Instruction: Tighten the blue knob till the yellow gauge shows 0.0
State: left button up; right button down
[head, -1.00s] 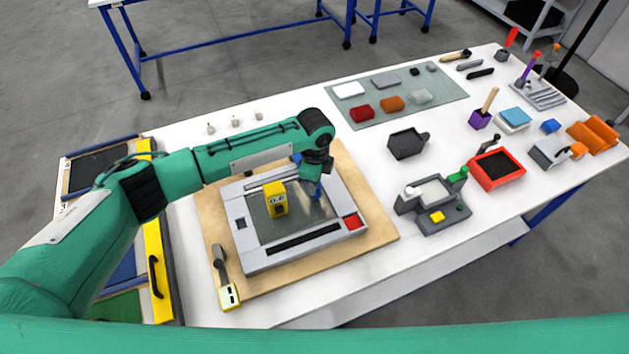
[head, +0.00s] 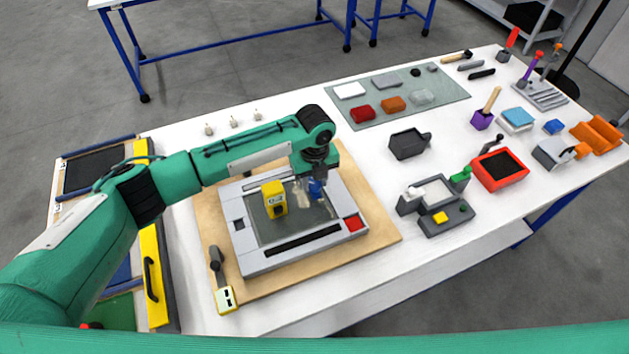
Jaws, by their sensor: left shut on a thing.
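The yellow gauge (head: 274,203) stands upright on the grey plate of the light-grey frame (head: 240,243). Its dark display is too small to read. The blue knob (head: 316,189) is just right of the gauge, over the plate and partly covered by my left gripper (head: 313,184). My left gripper points down from above and is shut on the blue knob. Pale finger-like parts show beside the knob, but their detail is blurred. My right gripper is not in view.
The frame lies on a wooden board (head: 220,270) on the white table (head: 330,298). A yellow-ended handheld tool (head: 225,298) lies at the board's left front. A dark grey fixture (head: 440,218), a red-rimmed tray (head: 513,182) and a black pan (head: 405,145) stand to the right.

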aim_at(315, 183)
pick_arm(q)
jog(key=shift+m, duration=1.2)
jog(key=o, duration=1)
jog(key=shift+b, duration=0.3)
jog(key=shift+r, duration=0.1)
notch_tip(315, 183, up, 14)
jog(key=b, duration=0.4)
jog(key=shift+f, duration=0.2)
